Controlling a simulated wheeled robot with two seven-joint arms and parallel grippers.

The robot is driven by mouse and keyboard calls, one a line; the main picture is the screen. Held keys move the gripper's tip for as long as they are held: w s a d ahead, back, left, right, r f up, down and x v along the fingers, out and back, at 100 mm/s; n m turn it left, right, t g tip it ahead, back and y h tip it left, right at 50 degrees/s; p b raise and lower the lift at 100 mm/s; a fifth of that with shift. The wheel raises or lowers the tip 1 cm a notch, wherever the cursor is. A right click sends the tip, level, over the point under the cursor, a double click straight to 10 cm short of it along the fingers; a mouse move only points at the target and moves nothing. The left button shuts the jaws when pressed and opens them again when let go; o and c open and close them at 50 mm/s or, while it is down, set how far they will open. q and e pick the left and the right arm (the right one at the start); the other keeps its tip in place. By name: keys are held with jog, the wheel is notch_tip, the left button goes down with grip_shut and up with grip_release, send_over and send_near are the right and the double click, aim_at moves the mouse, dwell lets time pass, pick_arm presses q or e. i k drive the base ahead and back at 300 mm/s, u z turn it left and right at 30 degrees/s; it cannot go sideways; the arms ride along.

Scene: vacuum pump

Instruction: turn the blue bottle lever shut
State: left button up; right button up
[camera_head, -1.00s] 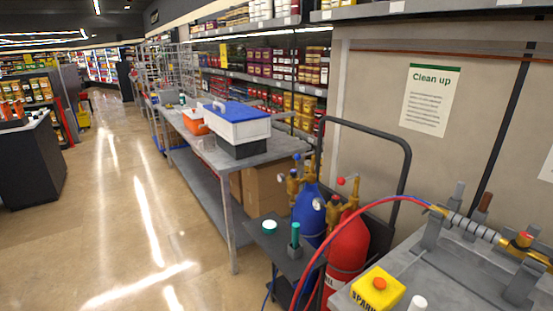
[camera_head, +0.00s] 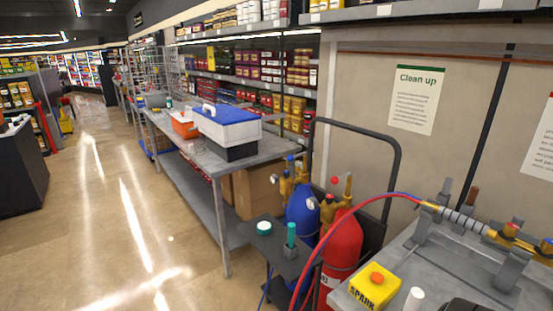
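The blue bottle (camera_head: 302,217) stands upright on a cart, left of the red bottle (camera_head: 343,246). Brass valve fittings (camera_head: 291,182) sit on top of the blue bottle, with a small blue knob or lever (camera_head: 290,160) at their top. The lever is too small to tell its turn. The red bottle has its own brass fittings with a red knob (camera_head: 335,180). Neither gripper shows. A dark rounded shape at the lower right edge may be part of my own arm.
A small dark stand (camera_head: 278,246) with a teal-handled item stands before the bottles. At right is a grey bench (camera_head: 432,258) with a yellow spark box (camera_head: 375,288). A red hose (camera_head: 331,229) arcs past the bottles. A long grey table (camera_head: 213,166) stands behind; the floor at left is clear.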

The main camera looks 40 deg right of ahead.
aim_at(289, 157)
jog(key=i, duration=1.6)
jog(key=z, duration=3.2)
jog(key=i, duration=0.5)
jog(key=u, duration=0.1)
